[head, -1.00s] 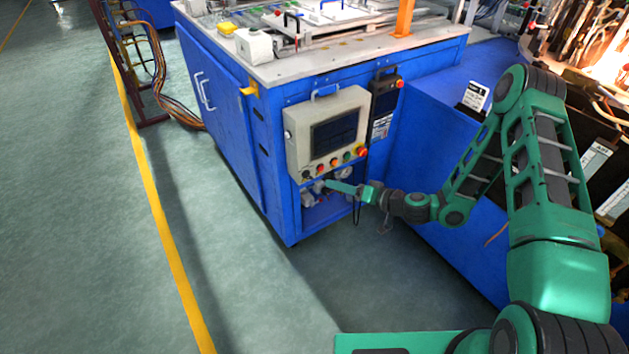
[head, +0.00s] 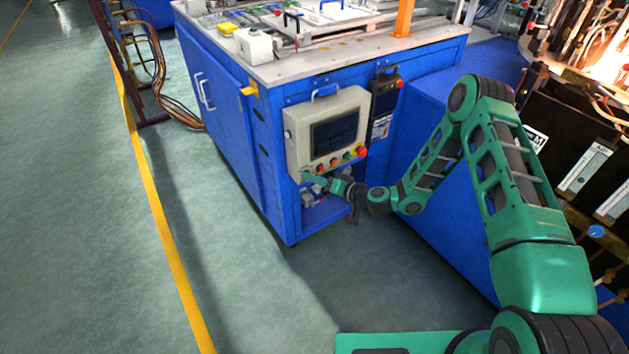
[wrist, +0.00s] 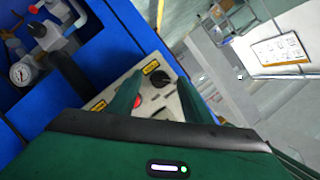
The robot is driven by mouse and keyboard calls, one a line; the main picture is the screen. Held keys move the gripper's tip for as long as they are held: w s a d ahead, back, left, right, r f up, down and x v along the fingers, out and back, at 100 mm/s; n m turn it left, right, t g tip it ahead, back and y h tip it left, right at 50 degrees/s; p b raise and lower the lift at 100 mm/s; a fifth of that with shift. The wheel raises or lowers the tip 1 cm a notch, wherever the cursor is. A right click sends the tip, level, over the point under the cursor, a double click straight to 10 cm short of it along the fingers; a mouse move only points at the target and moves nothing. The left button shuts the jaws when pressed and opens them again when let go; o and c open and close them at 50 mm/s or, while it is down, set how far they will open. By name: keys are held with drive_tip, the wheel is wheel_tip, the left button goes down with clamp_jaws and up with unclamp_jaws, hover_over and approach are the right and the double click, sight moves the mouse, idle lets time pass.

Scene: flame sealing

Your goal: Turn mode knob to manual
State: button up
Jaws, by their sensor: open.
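The grey control box (head: 292,150) hangs on the front of the blue cabinet, with a dark screen and a row of buttons along its lower edge. A black knob (wrist: 160,79), which looks like the mode knob, shows in the wrist view between and just beyond my fingertips. A yellow-framed label sits beside it. My gripper (head: 309,178) is open at the box's lower left corner, its two green fingers on either side of the knob in the picture. I cannot tell whether they touch it. In the head view my gripper hides the knob.
A red button (wrist: 137,101) lies close to the left finger in the wrist view. A red emergency button (head: 361,152) is at the box's right end. A pressure gauge (wrist: 20,74) and fittings sit in the opening below the box. The floor (head: 270,310) in front is clear.

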drive_tip(key=shift+w+a, duration=0.1)
drive_tip(key=shift+c, duration=0.6)
drive_tip(key=c, duration=0.9)
drive_tip(key=shift+c, duration=0.2)
drive_tip(key=shift+f, duration=0.1)
drive_tip(key=shift+d+f+m+y, duration=0.15)
drive_tip(key=shift+m+y, duration=0.4)
drive_tip(key=shift+m, duration=0.65)
drive_tip(key=shift+f+m+y, duration=0.15)
drive_tip(key=shift+m+y, duration=0.45)
drive_tip(key=shift+m, duration=0.6)
drive_tip(key=shift+d+f+m+y, duration=0.15)
drive_tip(key=shift+m+y, duration=0.4)
drive_tip(key=shift+m, duration=0.65)
